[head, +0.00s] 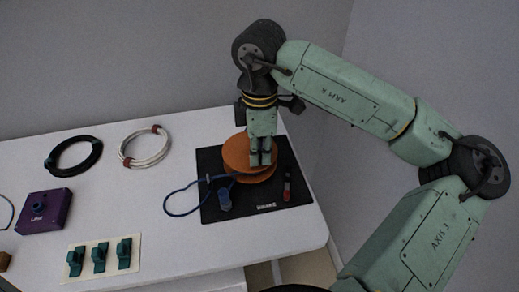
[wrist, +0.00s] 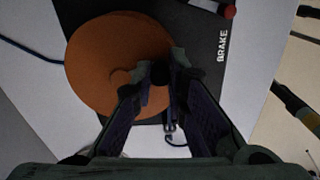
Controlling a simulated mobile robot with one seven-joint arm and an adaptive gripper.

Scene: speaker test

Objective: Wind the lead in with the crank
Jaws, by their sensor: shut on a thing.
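The orange reel (head: 236,152) stands on a black mat (head: 293,205) at the right of the table. It fills the upper left of the wrist view (wrist: 110,50). The blue lead (head: 180,211) runs from the reel and loops out over the mat's left edge onto the table. A blue plug-like piece (head: 224,200) lies on the mat. My gripper (head: 261,160) points down over the reel and is shut on the crank at its right side. In the wrist view my fingertips (wrist: 161,76) close around the crank's knob, which they mostly hide.
A red and black brake piece (head: 287,188) sits on the mat right of the reel. A black cable coil (head: 73,155), a white coil (head: 145,148), a purple box (head: 43,211) and a plate of teal switches (head: 98,258) occupy the table's left.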

